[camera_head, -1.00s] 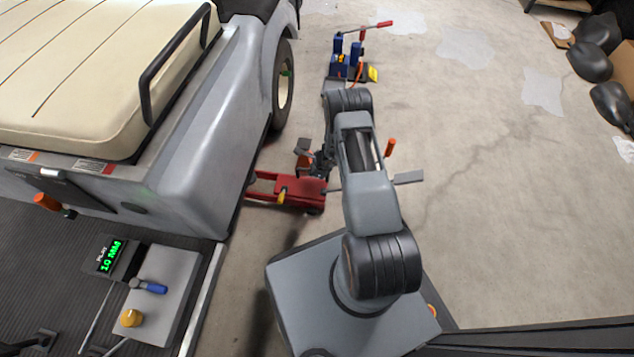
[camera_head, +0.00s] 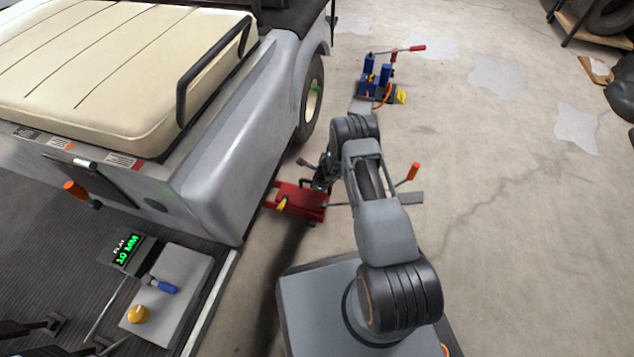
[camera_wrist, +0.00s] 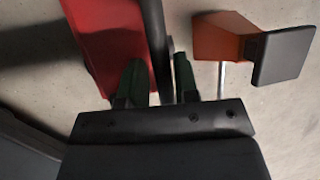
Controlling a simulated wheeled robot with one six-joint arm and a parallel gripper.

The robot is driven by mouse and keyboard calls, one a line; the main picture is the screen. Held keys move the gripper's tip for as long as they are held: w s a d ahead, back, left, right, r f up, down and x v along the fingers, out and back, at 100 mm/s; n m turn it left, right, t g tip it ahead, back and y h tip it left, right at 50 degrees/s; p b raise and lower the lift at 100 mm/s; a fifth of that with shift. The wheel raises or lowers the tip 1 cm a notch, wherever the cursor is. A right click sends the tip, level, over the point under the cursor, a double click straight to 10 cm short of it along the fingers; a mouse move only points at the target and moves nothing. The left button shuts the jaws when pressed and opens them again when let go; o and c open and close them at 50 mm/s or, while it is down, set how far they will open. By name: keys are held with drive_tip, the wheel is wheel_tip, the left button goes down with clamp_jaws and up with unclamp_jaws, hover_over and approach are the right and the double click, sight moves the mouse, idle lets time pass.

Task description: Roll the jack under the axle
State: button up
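The red jack (camera_head: 300,203) is low on the floor beside the grey cart (camera_head: 215,170), its left end under the cart's side edge. A yellow part shows on it. My gripper (camera_head: 322,180) is at the jack's upper right side, partly hidden by my arm. In the wrist view my gripper's two dark green fingers (camera_wrist: 160,82) stand close on either side of a dark bar (camera_wrist: 156,35) next to the red jack body (camera_wrist: 108,42), and appear shut on it. The axle is hidden beneath the cart; a rear wheel (camera_head: 312,100) shows beyond the jack.
A blue jack-like device (camera_head: 378,85) with a red handle stands farther back. An orange-gripped lever (camera_head: 412,172) is right of my arm. Floor to the right is open.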

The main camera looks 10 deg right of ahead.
drive_tip(key=shift+o, duration=1.3)
drive_tip(key=shift+r, duration=0.15)
drive_tip(key=p+v, duration=0.4)
drive_tip(key=v, duration=0.9)
drive_tip(key=shift+r+p, duration=0.25)
drive_tip(key=shift+p, duration=0.05)
drive_tip(key=shift+s+d, duration=0.1)
